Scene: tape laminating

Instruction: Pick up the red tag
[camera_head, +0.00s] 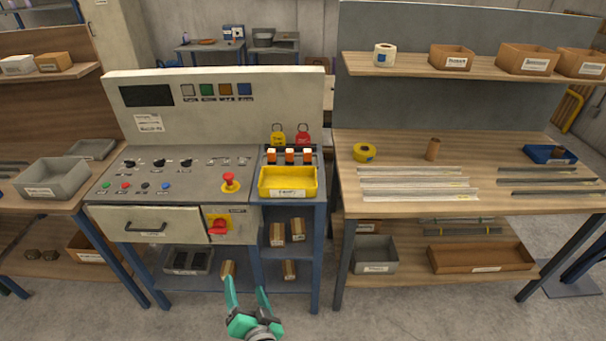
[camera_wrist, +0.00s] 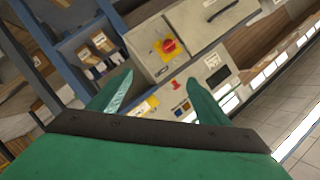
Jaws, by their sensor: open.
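The red tag (camera_head: 303,135) hangs upright at the back of the narrow blue stand, right of a yellow tag (camera_head: 278,134). Orange-and-white blocks stand in a row just in front of both tags. My gripper (camera_head: 247,285) is low in front of the stand, well below and in front of the red tag. Its teal fingers are spread apart with nothing between them. In the wrist view my gripper (camera_wrist: 155,98) faces the cabinet front and lower shelves. I cannot make out the red tag there.
A yellow bin (camera_head: 288,182) sits in front of the tags and blocks. A control panel with a red emergency button (camera_head: 229,181) is to the left. A wooden workbench (camera_head: 470,206) with strips and a yellow tape roll (camera_head: 364,152) is to the right.

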